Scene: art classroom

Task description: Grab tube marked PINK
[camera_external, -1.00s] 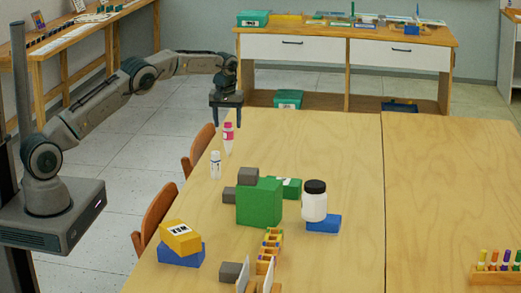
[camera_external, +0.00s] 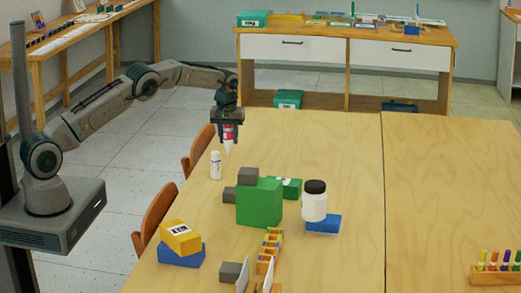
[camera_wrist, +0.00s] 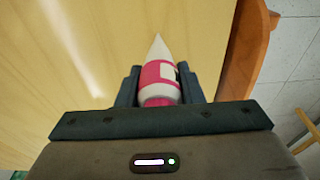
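The tube with a pink cap and pink label (camera_external: 228,134) is upright at the far left of the table, with its white pointed end down. I cannot read its label. My gripper (camera_external: 228,138) points down from above it. In the wrist view, the tube (camera_wrist: 160,75) sits between the two dark fingers of my gripper (camera_wrist: 160,88), which are drawn in close against its sides. Its white tip points away from the wrist. I cannot tell whether the tip touches the table. A second, white tube (camera_external: 215,165) stands apart, nearer the camera.
A green block (camera_external: 259,203), grey blocks (camera_external: 248,175) and a white jar with a black lid (camera_external: 314,201) stand mid-table. A yellow block (camera_external: 181,238) rests on a blue block (camera_external: 180,254) at front left. Chairs (camera_external: 199,150) line the left edge. The table's right part is mostly clear.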

